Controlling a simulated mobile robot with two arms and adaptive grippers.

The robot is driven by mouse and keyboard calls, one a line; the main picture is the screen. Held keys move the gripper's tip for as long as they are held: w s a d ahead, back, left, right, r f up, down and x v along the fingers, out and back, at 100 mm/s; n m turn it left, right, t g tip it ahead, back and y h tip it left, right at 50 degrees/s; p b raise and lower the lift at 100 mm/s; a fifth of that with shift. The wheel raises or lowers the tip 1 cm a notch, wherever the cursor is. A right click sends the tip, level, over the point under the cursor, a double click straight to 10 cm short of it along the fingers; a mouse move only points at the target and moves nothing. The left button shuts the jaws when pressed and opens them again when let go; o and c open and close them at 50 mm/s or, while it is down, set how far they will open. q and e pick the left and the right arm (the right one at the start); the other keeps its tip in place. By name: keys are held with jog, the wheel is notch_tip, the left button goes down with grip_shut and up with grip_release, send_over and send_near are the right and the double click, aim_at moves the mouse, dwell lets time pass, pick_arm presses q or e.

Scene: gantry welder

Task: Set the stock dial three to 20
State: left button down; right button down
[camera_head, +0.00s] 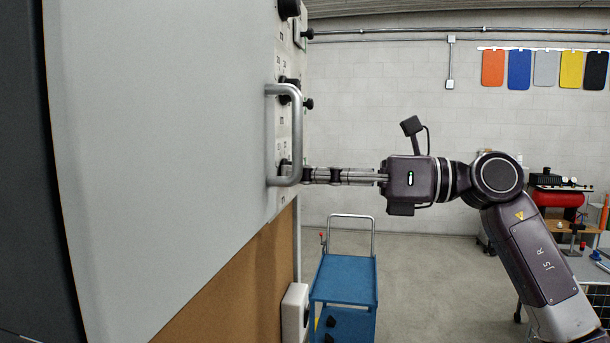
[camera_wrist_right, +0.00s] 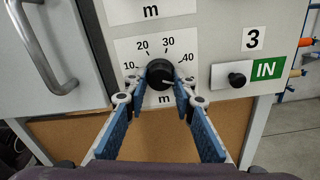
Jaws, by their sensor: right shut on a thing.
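The black dial knob (camera_wrist_right: 158,70) sits in the middle of a white scale plate (camera_wrist_right: 127,52) marked 10, 20, 30 and 40, with an "m" below. A light mark on the knob seems to point right and slightly down, away from 20. My right gripper (camera_wrist_right: 161,80) has its blue-padded fingers on both sides of the knob and is shut on it. In the head view the right gripper (camera_head: 303,175) reaches in from the right to the lowest dial, partly hidden behind the door handle. My left gripper is not in view.
A small black knob (camera_wrist_right: 237,80) beside a green IN label (camera_wrist_right: 267,69) is right of the dial. A metal bar handle (camera_head: 295,130) stands out close to my right fingers. More dials are above. A blue cart (camera_head: 345,280) stands below; the floor behind is open.

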jog(key=shift+w+r+n+b, duration=0.1)
jog(key=shift+n+b, duration=1.65)
jog(key=shift+n, duration=4.9)
jog(key=shift+w+r+n+b, duration=0.1)
jog(key=shift+n+b, duration=1.65)
jog(key=shift+n, duration=4.9)
jog(key=c, duration=1.6)
grip_release()
jog(key=shift+d, duration=0.1)
